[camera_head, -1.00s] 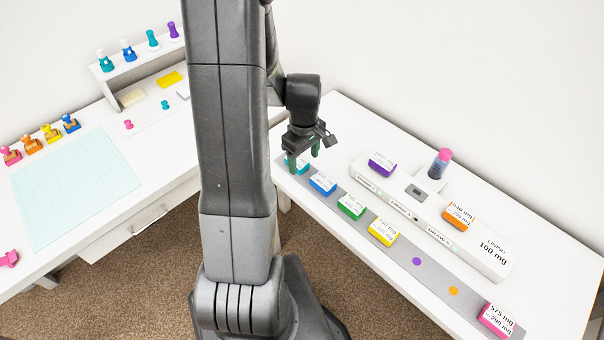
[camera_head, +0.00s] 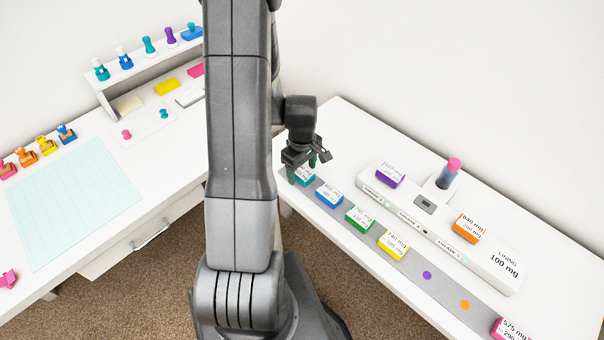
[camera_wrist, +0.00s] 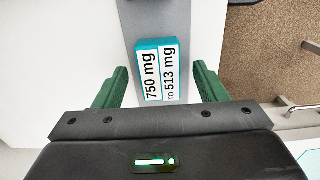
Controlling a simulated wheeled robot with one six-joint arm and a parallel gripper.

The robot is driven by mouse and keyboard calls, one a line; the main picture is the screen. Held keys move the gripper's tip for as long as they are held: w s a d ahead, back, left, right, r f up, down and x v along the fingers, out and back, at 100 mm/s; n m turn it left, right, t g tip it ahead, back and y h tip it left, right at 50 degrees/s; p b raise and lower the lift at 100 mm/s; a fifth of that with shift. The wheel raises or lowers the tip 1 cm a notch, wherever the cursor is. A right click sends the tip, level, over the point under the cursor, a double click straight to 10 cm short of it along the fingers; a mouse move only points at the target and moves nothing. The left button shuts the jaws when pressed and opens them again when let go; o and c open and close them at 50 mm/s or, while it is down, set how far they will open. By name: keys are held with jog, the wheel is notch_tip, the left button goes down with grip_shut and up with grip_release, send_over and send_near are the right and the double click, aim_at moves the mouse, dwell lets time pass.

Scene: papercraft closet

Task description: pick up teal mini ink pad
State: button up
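The teal mini ink pad (camera_head: 305,175) sits at the far end of the grey strip on the right table. In the wrist view the teal pad (camera_wrist: 161,72) carries white labels reading "750 mg" and "513 mg". My gripper (camera_head: 303,174) is over it, with its green fingers pointing down. In the wrist view my gripper (camera_wrist: 160,88) is open, one finger on each side of the pad, with a gap on both sides. The pad's lower end in that view is close to my gripper body. The head view partly hides the pad behind the fingers.
Along the strip (camera_head: 408,263) stand blue (camera_head: 329,194), green (camera_head: 360,219), yellow (camera_head: 392,244) and pink (camera_head: 510,328) pads.

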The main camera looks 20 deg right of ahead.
aim_at(302, 171)
jog(key=c, duration=1)
notch_tip(302, 171, up, 10)
jog(key=shift+b, duration=0.35)
